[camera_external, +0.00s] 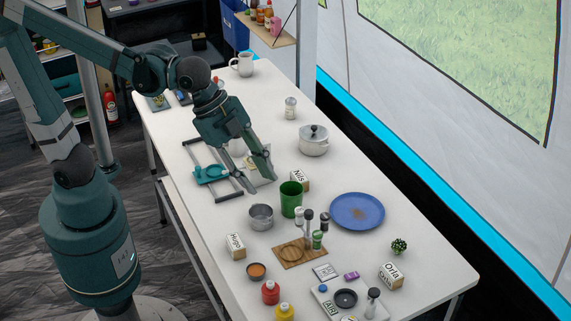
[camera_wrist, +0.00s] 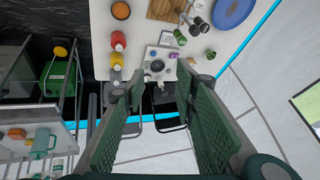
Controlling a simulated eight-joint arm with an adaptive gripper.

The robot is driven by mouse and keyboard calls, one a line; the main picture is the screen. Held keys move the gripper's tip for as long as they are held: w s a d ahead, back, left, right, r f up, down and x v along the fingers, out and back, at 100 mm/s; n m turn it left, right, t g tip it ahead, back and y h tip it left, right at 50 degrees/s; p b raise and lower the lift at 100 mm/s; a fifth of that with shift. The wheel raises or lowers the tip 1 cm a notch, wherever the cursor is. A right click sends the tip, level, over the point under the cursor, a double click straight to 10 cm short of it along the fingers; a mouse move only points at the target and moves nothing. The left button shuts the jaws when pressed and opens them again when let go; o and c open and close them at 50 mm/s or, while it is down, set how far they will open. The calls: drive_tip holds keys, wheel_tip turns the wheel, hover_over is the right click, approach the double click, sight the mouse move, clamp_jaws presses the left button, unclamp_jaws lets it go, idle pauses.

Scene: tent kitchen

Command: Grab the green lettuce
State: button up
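A small, bumpy, leafy green item (camera_external: 398,246), which looks like the lettuce, sits near the right edge of the white table. It is just behind the box labelled Orla (camera_external: 391,275) and right of the blue plate (camera_external: 357,211).
A metal pot (camera_external: 313,140), small saucepan (camera_external: 262,217), wooden board (camera_external: 301,252) with shakers, red bottle (camera_external: 270,292), yellow bottle (camera_external: 284,312) and white tray (camera_external: 335,301) crowd the table. Bare tabletop (camera_external: 432,261) lies right of the lettuce.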

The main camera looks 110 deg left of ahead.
drive_tip(key=w+a+f+m+p, duration=0.1)
drive_tip(key=w+a+m, duration=0.3)
drive_tip(key=w, duration=0.7)
drive_tip(key=m+g+p, duration=0.2)
drive_tip(key=m+p, duration=0.1)
drive_tip(key=m, duration=0.7)
approach(398, 243)
drive_tip(key=x, duration=0.2)
drive_tip(key=shift+w+h, duration=0.15)
drive_tip(key=shift+h, duration=0.25)
drive_tip(key=shift+f, duration=0.1)
drive_tip(key=shift+x, duration=1.2)
drive_tip(key=shift+b+x, duration=0.85)
drive_tip(key=shift+x, duration=1.75)
drive_tip(key=shift+a, duration=0.15)
